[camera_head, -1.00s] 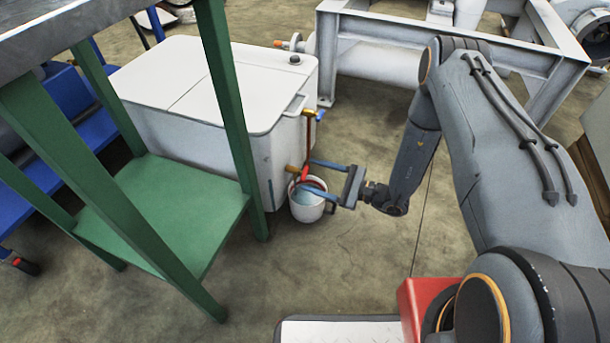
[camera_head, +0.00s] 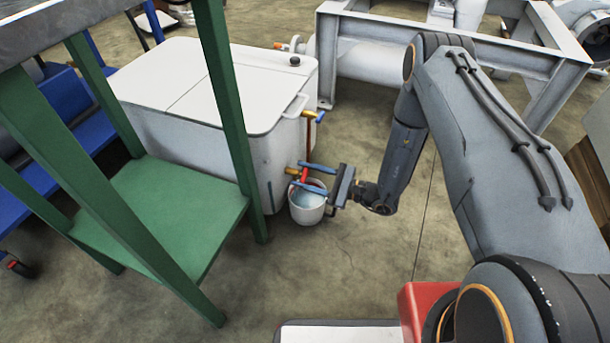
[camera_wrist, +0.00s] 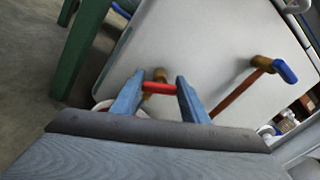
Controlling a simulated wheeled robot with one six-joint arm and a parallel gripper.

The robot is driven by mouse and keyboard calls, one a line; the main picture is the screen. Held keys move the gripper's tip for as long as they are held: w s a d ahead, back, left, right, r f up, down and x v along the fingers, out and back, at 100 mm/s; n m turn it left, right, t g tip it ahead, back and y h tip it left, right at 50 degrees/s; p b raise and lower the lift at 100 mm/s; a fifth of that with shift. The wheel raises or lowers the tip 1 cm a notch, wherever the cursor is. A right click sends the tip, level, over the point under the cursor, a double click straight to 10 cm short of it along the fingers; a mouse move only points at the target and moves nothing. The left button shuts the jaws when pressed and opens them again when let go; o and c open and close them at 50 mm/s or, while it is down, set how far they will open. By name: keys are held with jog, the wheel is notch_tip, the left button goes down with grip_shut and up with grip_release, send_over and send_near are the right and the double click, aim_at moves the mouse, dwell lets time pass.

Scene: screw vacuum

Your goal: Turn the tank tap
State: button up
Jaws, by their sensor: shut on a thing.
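The white tank (camera_head: 210,85) stands left of my arm, with a brass tap low on its side. The tap has a red handle (camera_wrist: 159,87), which lies between my gripper's two blue fingers in the wrist view. My gripper (camera_head: 311,176) is shut on the red handle, just above a white bucket (camera_head: 307,210) on the floor. The bucket holds bluish water. Another fitting with a blue handle (camera_wrist: 285,71) sits on the tank, to the right in the wrist view; it also shows higher up in the head view (camera_head: 320,117). The fingers partly hide the lower tap.
A green metal stand (camera_head: 165,215) is close on the left, its leg in front of the tank. A grey steel frame (camera_head: 450,40) stands behind. Bare floor lies in front of the bucket.

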jog(key=shift+m, duration=0.3)
jog(key=shift+m+p, duration=0.9)
jog(key=shift+m, duration=1.5)
jog(key=shift+d, duration=0.1)
jog(key=o, duration=1.1)
jog(key=shift+c, duration=0.2)
jog(key=p+v, duration=0.2)
jog(key=v, duration=0.5)
jog(key=shift+s+d, duration=0.1)
jog(key=shift+d, duration=0.25)
jog(key=shift+r, duration=0.1)
